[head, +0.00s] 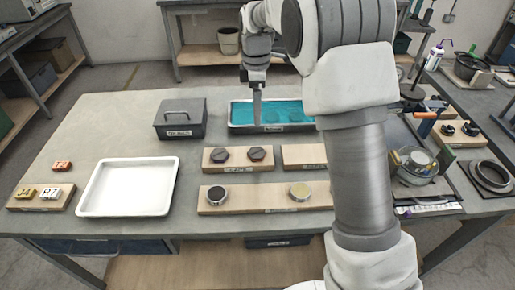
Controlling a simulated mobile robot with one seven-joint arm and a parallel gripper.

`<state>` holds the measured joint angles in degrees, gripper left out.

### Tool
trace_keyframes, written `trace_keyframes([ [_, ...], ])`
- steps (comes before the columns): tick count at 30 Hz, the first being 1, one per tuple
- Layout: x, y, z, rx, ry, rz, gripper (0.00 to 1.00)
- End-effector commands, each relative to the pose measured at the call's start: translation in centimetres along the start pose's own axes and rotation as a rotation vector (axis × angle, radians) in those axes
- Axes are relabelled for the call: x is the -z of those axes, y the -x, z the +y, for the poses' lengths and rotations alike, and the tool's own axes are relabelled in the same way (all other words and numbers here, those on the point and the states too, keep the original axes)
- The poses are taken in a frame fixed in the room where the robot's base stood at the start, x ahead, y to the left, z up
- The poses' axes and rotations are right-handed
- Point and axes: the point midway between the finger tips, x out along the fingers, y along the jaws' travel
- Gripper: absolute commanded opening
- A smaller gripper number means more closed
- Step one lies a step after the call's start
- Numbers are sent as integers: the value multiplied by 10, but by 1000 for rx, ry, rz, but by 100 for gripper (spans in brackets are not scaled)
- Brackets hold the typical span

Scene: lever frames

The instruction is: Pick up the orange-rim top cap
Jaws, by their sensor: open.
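Two dark, many-sided caps sit on the rear wooden board (238,164). The right one (257,154) shows a brownish-orange tint at its edge and may be the orange-rim top cap; it is too small to be sure. The left cap (220,155) looks plain dark. My gripper (257,118) is open and empty, pointing down, and appears in the picture above the right cap, near the teal tray's left end. Its fingers overlap side-on, so the gap hardly shows. My arm hides the boards' right ends.
A teal-lined tray (240,127) stands behind the boards. The table's left rear is clear.

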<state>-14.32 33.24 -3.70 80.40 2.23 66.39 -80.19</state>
Motion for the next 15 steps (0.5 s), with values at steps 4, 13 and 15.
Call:
trace_keyframes([
  [4,0,-28,-2,7,0,-2,100],
  [13,0,-92,-1,5,-1,-2,100],
  [15,0,-102,-1,3,-1,-1,100],
])
